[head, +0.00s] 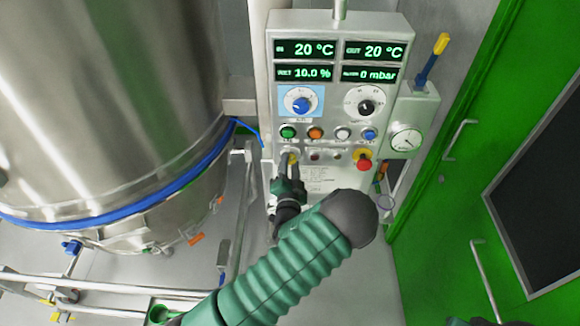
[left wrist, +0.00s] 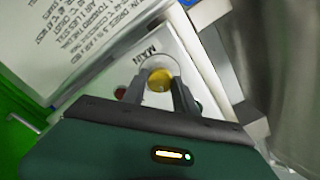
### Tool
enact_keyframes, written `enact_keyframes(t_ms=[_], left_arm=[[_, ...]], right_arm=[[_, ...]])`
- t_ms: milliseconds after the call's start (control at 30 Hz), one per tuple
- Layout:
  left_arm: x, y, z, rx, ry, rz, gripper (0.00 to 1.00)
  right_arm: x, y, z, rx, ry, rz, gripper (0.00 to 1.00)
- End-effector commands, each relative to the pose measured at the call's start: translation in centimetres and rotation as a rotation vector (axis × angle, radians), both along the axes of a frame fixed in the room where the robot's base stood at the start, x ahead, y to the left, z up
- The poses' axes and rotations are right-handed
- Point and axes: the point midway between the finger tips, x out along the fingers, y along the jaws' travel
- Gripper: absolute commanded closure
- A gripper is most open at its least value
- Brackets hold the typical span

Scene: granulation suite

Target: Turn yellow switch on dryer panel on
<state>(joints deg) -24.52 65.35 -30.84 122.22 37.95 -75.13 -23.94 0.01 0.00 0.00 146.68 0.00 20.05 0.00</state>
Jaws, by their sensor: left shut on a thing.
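The dryer panel (head: 323,183) is a grey box with lit displays, knobs, buttons and a red emergency button. The yellow switch (head: 291,158) sits at its lower left, partly hidden by my left gripper (head: 289,166). In the left wrist view the yellow switch (left wrist: 159,78) shows beside the word MAIN, between the fingertips of my left gripper (left wrist: 160,88). The fingers are closed around the switch.
A steel vessel (head: 110,90) with a blue band fills the left. A red emergency button (head: 363,164) and a pressure gauge (head: 406,140) are to the right of the switch. Green doors (head: 440,190) stand at the right. Pipes (head: 90,290) run low at left.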

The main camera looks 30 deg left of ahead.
Motion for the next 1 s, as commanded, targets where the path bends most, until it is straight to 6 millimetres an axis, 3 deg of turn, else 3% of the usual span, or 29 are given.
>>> enact_keyframes(t_ms=[333,867,900,1000], left_arm=[[0.06,-0.22,-0.27,0.123,0.082,-0.005,1.00],[0.05,-0.26,-0.33,0.145,0.098,-0.005,1.00],[0.05,-0.26,-0.33,0.145,0.099,-0.006,0.63],[0.05,-0.23,-0.29,0.146,0.097,-0.006,0.50]], right_arm=[[0.00,0.00,-0.54,0.000,0.000,0.000,0.58],[0.00,0.00,-0.58,0.000,0.000,0.000,0.58],[0.00,0.00,-0.58,0.000,0.000,0.000,0.58],[0.00,0.00,-0.58,0.000,0.000,0.000,0.58]])
